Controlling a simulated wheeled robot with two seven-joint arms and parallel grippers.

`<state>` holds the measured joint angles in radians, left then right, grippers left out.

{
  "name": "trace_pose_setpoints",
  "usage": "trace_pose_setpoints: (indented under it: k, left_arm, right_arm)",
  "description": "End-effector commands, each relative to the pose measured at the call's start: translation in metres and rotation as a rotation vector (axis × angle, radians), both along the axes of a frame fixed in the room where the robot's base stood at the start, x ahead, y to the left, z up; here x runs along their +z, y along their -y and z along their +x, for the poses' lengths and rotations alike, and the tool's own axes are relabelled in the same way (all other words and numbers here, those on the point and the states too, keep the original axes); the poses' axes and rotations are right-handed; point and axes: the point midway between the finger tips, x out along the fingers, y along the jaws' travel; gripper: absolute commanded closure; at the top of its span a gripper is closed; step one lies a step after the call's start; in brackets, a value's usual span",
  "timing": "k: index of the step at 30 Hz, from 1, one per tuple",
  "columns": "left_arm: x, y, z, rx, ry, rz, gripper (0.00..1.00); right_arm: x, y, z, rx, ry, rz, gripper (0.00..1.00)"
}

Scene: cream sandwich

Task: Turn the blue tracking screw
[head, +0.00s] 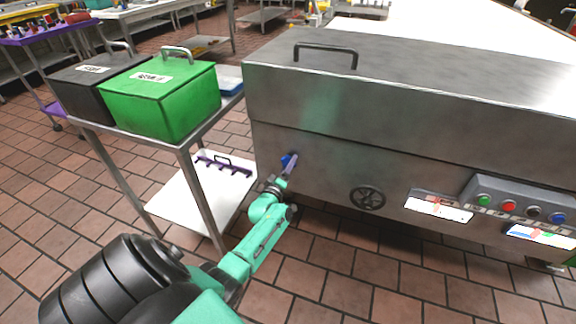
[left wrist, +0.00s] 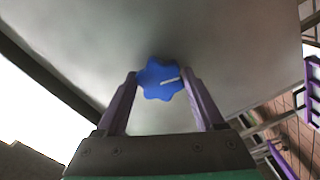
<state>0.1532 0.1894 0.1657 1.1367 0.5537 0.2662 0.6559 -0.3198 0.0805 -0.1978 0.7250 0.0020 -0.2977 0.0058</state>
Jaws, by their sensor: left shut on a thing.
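The blue tracking screw (left wrist: 159,80) is a lobed knob with a white mark on its face. It sits on the lower front panel of the steel machine (head: 330,160), near its left end. My left gripper (left wrist: 163,88) has its purple fingers on both sides of the knob and is shut on it. In the head view the knob (head: 286,160) is small and partly covered by my left gripper (head: 288,167). My right gripper is not in view.
A dark handwheel (head: 367,198) and a button panel (head: 518,205) are to the right on the machine. A steel cart (head: 186,146) with a green box (head: 163,98) and a black box (head: 84,84) stands left of my arm. Tiled floor lies in front.

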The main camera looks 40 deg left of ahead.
Motion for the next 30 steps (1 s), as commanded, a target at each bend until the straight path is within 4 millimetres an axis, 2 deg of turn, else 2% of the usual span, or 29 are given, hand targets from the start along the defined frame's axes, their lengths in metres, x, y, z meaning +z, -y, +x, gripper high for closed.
trace_pose_setpoints:
  k: [18,30]
  left_arm:
    - [-0.003,0.0,-0.001,-0.001,-0.188,0.522,0.85]
    - [-0.004,-0.001,-0.001,-0.002,-0.25,0.703,0.85]
  right_arm:
    - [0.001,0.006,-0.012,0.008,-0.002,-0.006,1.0]
    - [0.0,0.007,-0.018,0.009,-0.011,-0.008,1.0]
